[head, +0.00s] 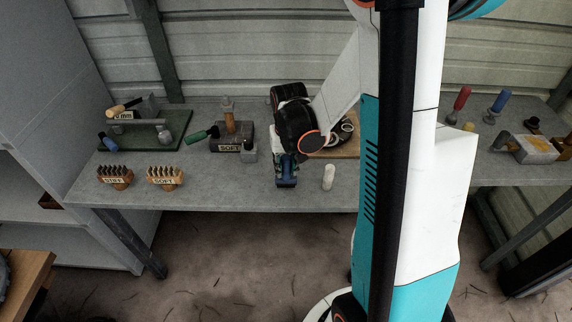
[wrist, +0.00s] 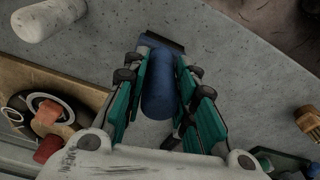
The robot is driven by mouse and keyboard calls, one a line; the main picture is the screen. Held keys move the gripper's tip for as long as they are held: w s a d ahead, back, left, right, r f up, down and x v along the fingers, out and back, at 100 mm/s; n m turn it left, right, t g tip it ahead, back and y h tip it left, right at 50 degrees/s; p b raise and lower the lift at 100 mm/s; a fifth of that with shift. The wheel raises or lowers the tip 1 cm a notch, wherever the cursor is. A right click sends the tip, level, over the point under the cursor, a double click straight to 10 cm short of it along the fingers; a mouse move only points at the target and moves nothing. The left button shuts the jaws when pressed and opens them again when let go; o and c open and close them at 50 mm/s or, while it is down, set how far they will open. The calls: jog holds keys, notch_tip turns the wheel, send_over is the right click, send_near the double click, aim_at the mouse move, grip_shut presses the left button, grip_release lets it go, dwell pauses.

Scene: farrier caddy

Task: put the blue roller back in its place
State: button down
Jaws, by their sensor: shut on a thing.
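The blue roller (wrist: 158,88) is a blue cylinder with a dark flat bar at its far end. My gripper (wrist: 160,80) is shut on it, with the teal-sided fingers on either side of the cylinder. In the head view my gripper (head: 287,168) points down at the front-middle of the grey bench, and the roller (head: 286,183) shows only in part below it. I cannot tell whether the roller touches the bench. Which spot is its place is not clear from these views.
A white cylinder (head: 328,177) stands close right of my gripper. A wooden board (head: 350,149) with rings lies behind. A block marked SOFT (head: 232,137), two brushes (head: 164,177) and a green tray (head: 172,136) are left. Upright handles (head: 497,106) and a grey block (head: 528,149) are right.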

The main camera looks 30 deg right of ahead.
jog(key=shift+f+b, duration=0.45)
jog(key=shift+f, duration=0.05)
jog(key=c, duration=1.2)
grip_release()
jog(key=shift+r, duration=0.15)
jog(key=r, duration=0.4)
jog(key=s+r, duration=0.1)
jog(key=r, duration=0.6)
jog(key=shift+s+a+r, duration=0.2)
jog(key=shift+a+r, duration=0.05)
jog(key=shift+r, duration=0.1)
